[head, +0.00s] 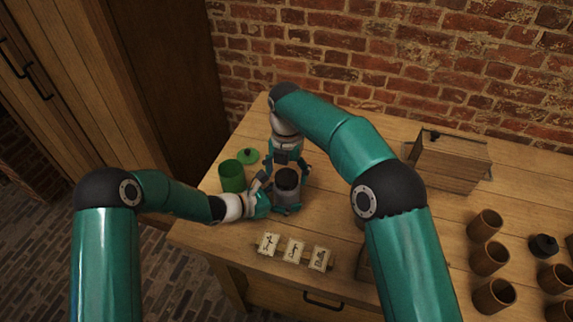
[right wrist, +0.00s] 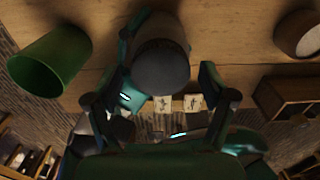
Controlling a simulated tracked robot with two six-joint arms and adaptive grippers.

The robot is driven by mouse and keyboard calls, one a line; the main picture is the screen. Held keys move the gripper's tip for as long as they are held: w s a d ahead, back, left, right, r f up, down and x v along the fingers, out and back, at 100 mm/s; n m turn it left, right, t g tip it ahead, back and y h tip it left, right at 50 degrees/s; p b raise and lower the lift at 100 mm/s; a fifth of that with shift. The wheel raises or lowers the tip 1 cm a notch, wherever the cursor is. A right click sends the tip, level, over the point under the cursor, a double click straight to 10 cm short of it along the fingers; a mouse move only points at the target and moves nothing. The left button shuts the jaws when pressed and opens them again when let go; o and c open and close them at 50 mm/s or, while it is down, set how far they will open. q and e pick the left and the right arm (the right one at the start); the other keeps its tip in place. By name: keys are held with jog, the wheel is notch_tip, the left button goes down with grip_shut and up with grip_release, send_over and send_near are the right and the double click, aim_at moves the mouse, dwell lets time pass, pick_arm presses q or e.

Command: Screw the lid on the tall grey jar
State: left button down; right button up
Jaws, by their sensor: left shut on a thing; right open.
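The tall grey jar (head: 288,193) stands upright near the table's left end. A dark round lid (head: 287,177) sits on its top; I cannot tell how tight it is. My left gripper (head: 279,206) is shut on the grey jar low on its body, coming from the left. My right gripper (head: 290,168) is open, above and behind the jar top. In the right wrist view, the open fingers of my right gripper (right wrist: 160,88) are on either side of the dark lid (right wrist: 162,66), apart from it. The jar body (right wrist: 160,27) shows behind the lid.
A green jar (head: 232,177) stands open left of the grey jar, its green lid (head: 248,156) behind it. A wooden box (head: 447,162), several brown cups (head: 489,259) and a black lid (head: 544,245) are at right.

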jog(key=shift+f, duration=0.1)
jog(key=c, duration=1.2)
jog(key=m, duration=0.5)
jog(key=shift+m, duration=0.3)
jog(key=shift+c, duration=0.2)
jog(key=m, duration=1.2)
jog(key=shift+m, duration=0.3)
jog(key=m, duration=0.4)
jog(key=shift+m, duration=0.3)
jog(key=o, duration=1.3)
